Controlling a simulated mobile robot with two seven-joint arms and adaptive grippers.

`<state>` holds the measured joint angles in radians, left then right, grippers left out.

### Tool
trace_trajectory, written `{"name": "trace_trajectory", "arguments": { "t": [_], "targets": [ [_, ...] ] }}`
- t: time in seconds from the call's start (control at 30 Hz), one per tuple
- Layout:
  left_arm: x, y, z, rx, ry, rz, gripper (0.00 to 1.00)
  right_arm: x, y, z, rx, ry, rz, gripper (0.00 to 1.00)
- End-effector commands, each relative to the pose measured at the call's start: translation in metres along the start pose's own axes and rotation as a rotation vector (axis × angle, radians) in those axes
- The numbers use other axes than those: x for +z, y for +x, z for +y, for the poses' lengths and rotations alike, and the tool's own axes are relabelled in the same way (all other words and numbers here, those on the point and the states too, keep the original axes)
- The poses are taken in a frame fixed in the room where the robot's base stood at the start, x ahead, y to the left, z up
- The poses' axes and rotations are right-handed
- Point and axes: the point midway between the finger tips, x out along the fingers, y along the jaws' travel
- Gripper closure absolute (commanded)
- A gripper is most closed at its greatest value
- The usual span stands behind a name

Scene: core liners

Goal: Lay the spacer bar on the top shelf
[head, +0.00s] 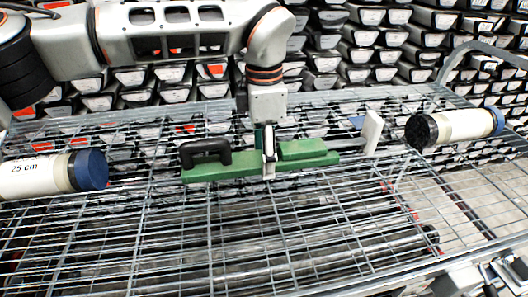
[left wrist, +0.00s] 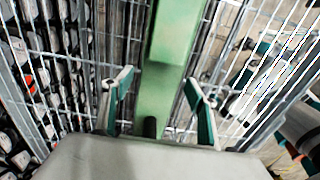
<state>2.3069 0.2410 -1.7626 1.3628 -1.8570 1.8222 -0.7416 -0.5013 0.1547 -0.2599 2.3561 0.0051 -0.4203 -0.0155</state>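The spacer bar (head: 232,171) is green, with a black handle on its left part and a raised green block on its right part. It lies on the wire mesh shelf (head: 200,240). My left gripper (head: 268,168) reaches down over its middle. In the left wrist view the bar (left wrist: 172,45) runs between the two fingers of my left gripper (left wrist: 158,82). They stand apart on either side, with a gap visible at the left finger. My right gripper (head: 505,272) is partly in view at the lower right corner, its fingers apart and empty.
A white tube with a blue cap (head: 88,170), marked 25 cm, lies at the left. Another white tube (head: 465,126) with a dark end lies at the right. A white upright plate (head: 372,132) stands right of the bar. Stacked core liners fill the back. The front mesh is clear.

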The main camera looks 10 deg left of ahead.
Motion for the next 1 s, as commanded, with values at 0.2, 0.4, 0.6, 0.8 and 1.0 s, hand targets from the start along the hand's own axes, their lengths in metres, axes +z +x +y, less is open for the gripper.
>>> {"name": "trace_trajectory", "arguments": {
  "t": [0.2, 0.4, 0.6, 0.8, 1.0],
  "targets": [
    [0.0, -0.006, 0.0, 0.001, -0.001, 0.001, 0.42, 0.004, -0.003, -0.001, -0.002, 0.003, -0.009, 1.0],
    [0.0, -0.045, 0.0, 0.011, -0.001, -0.003, 0.42, -0.007, -0.005, 0.006, 0.011, -0.017, 0.003, 1.0],
    [0.0, -0.087, -0.001, 0.01, -0.001, -0.003, 0.42, 0.007, -0.007, 0.015, 0.024, -0.053, -0.038, 1.0],
    [0.0, -0.113, -0.001, 0.004, 0.0, 0.0, 0.42, 0.022, -0.012, 0.022, 0.033, -0.069, -0.072, 1.0],
    [0.0, -0.122, 0.0, -0.001, 0.001, 0.001, 0.42, 0.027, -0.012, 0.02, 0.03, -0.068, -0.079, 1.0]
  ]
}}
